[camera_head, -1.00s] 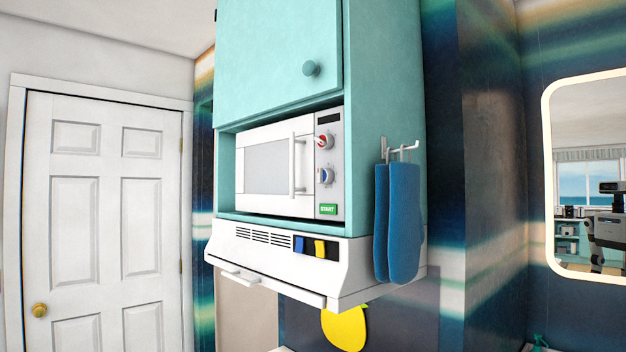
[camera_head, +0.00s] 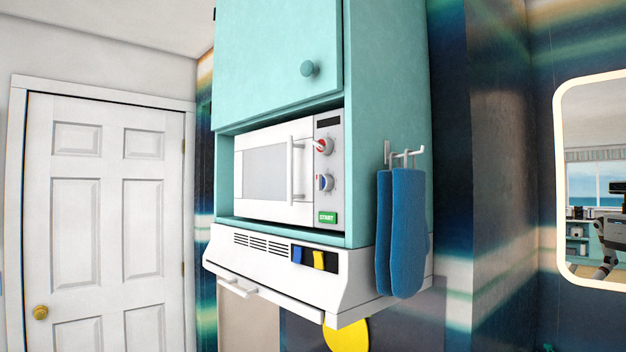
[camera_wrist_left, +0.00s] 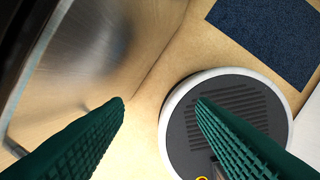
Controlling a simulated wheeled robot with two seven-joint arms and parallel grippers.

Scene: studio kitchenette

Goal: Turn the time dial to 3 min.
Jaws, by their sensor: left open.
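The white microwave (camera_head: 270,172) sits in the open niche of the teal cabinet in the head view, its door shut. Its control panel on the right has two round white dials, one above the other. The upper dial (camera_head: 324,146) has a red mark, and the lower dial (camera_head: 325,182) has a blue mark. Their labels are too small to read, so I cannot tell which is the time dial. A green START button (camera_head: 327,217) is below them. My left gripper (camera_wrist_left: 160,103) shows only in the left wrist view, its green fingers apart and empty, above the floor, with no dial in that view.
The teal cabinet (camera_head: 388,95) surrounds the microwave. A white range hood (camera_head: 300,275) with blue and yellow switches juts out below. Blue oven mitts (camera_head: 402,235) hang from hooks on the cabinet's right side. A dark blue rug (camera_wrist_left: 265,35) lies on the floor.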

